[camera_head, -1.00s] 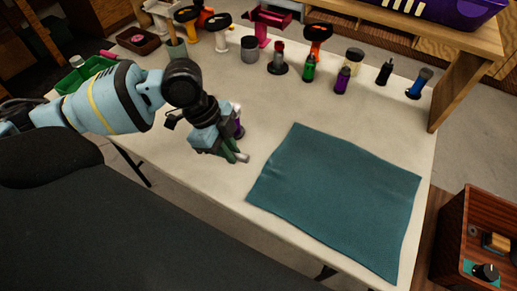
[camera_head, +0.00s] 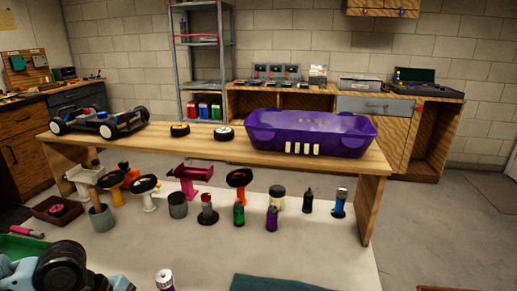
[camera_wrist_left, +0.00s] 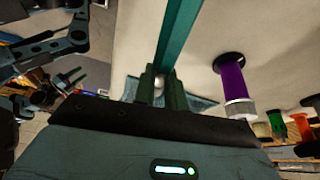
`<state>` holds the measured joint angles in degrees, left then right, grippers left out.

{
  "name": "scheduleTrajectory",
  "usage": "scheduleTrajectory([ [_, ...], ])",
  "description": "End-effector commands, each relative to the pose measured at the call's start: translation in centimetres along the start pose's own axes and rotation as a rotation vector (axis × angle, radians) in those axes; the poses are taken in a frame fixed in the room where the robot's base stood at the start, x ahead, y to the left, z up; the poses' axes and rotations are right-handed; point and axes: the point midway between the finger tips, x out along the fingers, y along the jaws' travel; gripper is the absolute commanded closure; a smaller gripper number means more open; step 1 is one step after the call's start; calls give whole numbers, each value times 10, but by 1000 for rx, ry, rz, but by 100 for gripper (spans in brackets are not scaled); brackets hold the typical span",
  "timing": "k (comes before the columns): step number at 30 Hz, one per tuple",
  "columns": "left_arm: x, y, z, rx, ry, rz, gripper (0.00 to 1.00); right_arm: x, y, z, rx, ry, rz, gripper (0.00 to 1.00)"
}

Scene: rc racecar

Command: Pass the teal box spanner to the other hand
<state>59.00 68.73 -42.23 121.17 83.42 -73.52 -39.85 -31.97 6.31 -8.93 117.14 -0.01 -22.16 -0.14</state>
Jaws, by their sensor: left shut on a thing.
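The teal box spanner (camera_wrist_left: 180,35) is a long teal bar running from the top edge of the left wrist view down to my left gripper (camera_wrist_left: 161,88). The two dark green fingers of my left gripper are shut on the bar's near end. Dark blue-grey jointed parts at the left of the wrist view look like my right arm and its gripper (camera_wrist_left: 68,76), apart from the spanner; whether it is open is unclear. In the head view only part of my left arm shows at the lower left; both grippers and the spanner are outside that view.
A purple bottle with a silver cap (camera_wrist_left: 233,84) stands close to my left gripper. The teal cloth (camera_head: 275,284) lies on the pale table. Several bottles, cups and stands line the table's back below a wooden shelf (camera_head: 372,190) bearing a purple tub (camera_head: 312,132) and a car chassis (camera_head: 98,122).

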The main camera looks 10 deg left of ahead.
Motion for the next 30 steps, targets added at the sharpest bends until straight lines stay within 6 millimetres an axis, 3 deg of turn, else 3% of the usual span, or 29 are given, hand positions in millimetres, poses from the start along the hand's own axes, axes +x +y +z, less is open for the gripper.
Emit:
scheduleTrajectory([
  [5, -9, -2, -12, -89, 4, -42, 100, -9, 0, -12, -2, 15, 2, 47],
  [17, -51, -17, -63, -553, 11, -241, 100, -40, -1, -46, -9, 57, 9, 47],
  [30, -128, -36, -133, -1112, 16, -475, 100, -69, 5, -102, -35, 149, 23, 47],
])
